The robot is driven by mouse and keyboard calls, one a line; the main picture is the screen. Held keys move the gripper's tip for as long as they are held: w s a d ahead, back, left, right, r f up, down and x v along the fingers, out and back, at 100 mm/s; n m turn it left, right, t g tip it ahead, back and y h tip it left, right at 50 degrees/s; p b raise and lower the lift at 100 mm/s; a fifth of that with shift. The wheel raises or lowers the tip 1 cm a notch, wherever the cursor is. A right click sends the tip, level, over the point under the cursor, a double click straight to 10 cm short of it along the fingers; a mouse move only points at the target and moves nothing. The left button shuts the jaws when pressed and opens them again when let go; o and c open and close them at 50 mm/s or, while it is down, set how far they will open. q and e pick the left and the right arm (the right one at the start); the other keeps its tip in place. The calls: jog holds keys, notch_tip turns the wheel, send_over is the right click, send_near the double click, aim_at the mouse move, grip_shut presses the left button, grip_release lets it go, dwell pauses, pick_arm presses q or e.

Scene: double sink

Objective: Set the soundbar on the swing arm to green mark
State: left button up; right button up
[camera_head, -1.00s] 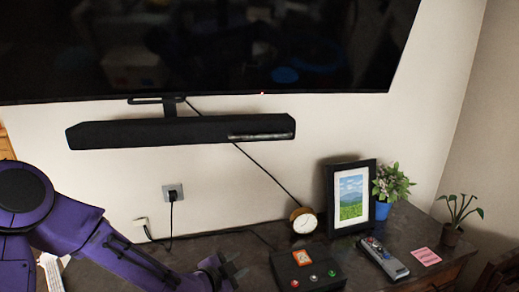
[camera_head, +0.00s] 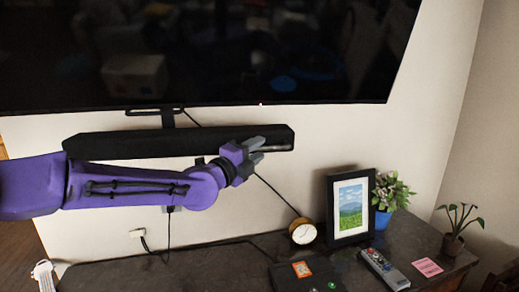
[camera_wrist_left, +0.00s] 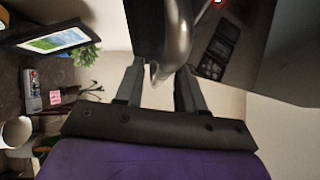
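The long black soundbar (camera_head: 130,143) hangs below the wall television on a dark swing arm bracket (camera_head: 168,118). My left gripper (camera_head: 258,148) is in front of the soundbar's right part, its fingers pointing right, and my arm hides some of the bar's lower front. In the left wrist view a dark glossy piece (camera_wrist_left: 172,40), probably the soundbar's end, lies close to the fingers (camera_wrist_left: 160,80). The fingers stand apart; I cannot tell whether they touch it. I cannot make out a green mark on the swing arm. My right gripper is out of view.
The television (camera_head: 230,50) is just above. Below, the cabinet top (camera_head: 210,268) bears a clock (camera_head: 302,231), a picture frame (camera_head: 350,205), a blue-potted plant (camera_head: 385,200), a remote (camera_head: 385,268), a pink note (camera_head: 427,267) and a black button box (camera_head: 290,280). A cable hangs behind.

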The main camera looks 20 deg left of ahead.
pick_arm(q)
jog(key=shift+w+r, duration=0.1)
jog(key=shift+w, duration=0.5)
jog(key=shift+d, duration=0.1)
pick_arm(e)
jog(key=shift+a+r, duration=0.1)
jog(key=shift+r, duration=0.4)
